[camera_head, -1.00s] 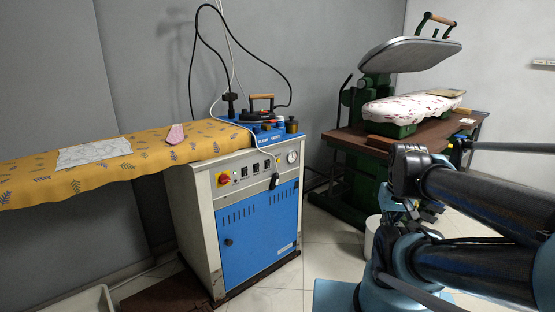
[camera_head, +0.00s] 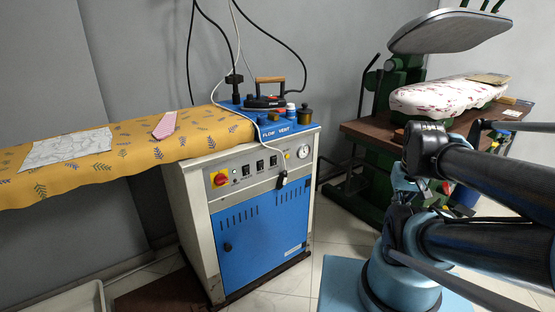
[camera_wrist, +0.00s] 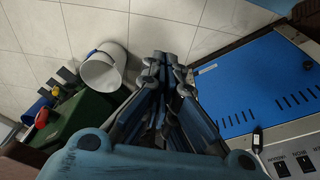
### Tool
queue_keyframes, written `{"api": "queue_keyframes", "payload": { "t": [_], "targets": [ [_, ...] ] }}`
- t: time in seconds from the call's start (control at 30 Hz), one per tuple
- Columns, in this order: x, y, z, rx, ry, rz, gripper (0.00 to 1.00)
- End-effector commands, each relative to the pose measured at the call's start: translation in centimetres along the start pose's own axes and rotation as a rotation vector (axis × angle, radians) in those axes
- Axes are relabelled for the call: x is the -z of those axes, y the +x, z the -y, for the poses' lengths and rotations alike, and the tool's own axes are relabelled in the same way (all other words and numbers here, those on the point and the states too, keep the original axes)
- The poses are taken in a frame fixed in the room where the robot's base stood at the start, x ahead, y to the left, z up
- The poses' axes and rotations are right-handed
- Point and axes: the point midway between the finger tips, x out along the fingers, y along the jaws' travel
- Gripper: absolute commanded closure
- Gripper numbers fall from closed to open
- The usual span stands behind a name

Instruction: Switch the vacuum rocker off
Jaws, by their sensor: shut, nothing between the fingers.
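The white and blue ironing unit (camera_head: 262,222) stands in the middle of the head view. Its front panel carries a red and yellow knob (camera_head: 219,178), a round gauge (camera_head: 304,152) and black rocker switches (camera_head: 260,165) in a row. In the wrist view, black rockers (camera_wrist: 282,168) show at the lower right, below the blue door (camera_wrist: 250,82). My gripper (camera_wrist: 164,65) is shut and empty, apart from the panel. In the head view my arm largely hides it.
A dark plug on a cable (camera_head: 282,179) hangs beside the rockers. An ironing board with yellow cloth (camera_head: 100,155) extends left. A pressing machine (camera_head: 440,97) on a brown table stands right. A white bin (camera_wrist: 103,67) shows in the wrist view. Floor is open before the unit.

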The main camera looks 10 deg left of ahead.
Motion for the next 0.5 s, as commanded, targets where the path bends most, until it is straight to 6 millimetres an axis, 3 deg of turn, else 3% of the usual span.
{"api": "queue_keyframes", "payload": {
  "t": [0.2, 0.37, 0.5],
  "targets": [
    [0.1, -1.1, 0.5, 0.006, -0.071, -0.019, 1.00],
    [3.4, -2.3, 2.7, 0.023, -0.315, -0.045, 1.00],
    [7.0, -3.5, 5.7, 0.040, -0.620, -0.083, 1.00]
  ]
}}
